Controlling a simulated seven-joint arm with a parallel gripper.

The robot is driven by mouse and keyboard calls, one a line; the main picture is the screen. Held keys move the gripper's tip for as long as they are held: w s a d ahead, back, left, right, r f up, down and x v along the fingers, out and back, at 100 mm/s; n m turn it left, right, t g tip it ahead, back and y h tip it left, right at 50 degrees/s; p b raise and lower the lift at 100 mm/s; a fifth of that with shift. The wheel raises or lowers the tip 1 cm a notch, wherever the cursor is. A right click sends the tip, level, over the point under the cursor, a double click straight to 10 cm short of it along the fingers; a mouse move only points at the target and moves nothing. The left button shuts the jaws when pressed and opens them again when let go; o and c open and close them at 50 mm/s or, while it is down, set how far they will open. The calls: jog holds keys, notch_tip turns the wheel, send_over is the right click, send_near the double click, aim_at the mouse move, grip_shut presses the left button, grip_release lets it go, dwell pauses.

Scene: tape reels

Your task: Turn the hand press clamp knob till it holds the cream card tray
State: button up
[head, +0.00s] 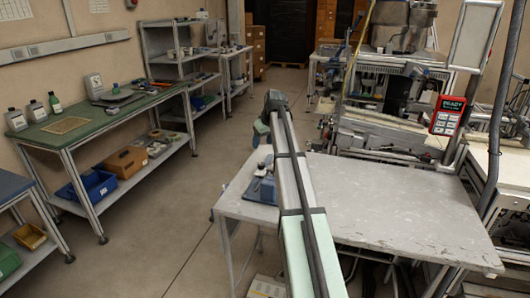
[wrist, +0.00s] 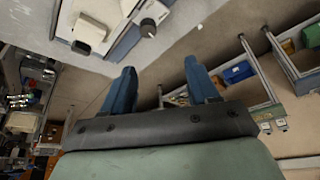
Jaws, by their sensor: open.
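My gripper (wrist: 162,82) shows in the wrist view as two blue fingers spread wide apart, with nothing between them. In the head view its dark end (head: 275,101) is at the far end of my arm, above the floor beyond the grey table. At the top of the wrist view, a blue and grey device, apparently the hand press (wrist: 122,42), carries a small round knob (wrist: 148,28). The knob is apart from the fingers. A pale cream piece (wrist: 105,9) lies beside it, cut by the frame edge; I cannot tell if it is the card tray. In the head view a blue device (head: 264,189) sits on the table, partly behind my arm.
The grey table (head: 400,205) is bare to the right of my arm. A green-topped bench (head: 100,108) with bottles and bins stands at the left. Machinery and a red-framed panel (head: 447,116) stand at the right. The floor aisle (head: 215,165) is clear.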

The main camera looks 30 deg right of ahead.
jog(key=r+g, duration=0.1)
send_over(261, 164)
jog(key=w, duration=0.3)
jog(key=s+f+g, duration=0.1)
jog(key=f, duration=0.3)
jog(key=s+f+g, duration=0.1)
jog(key=f, duration=0.4)
jog(key=s+f+g, duration=0.1)
jog(key=f, duration=0.3)
jog(key=shift+d+f+h, duration=0.1)
jog(key=shift+f+h, duration=0.2)
jog(key=shift+f, duration=0.1)
jog(key=shift+c, duration=0.2)
jog(key=c, duration=1)
jog(key=shift+m, duration=2.5)
jog(key=o, duration=1)
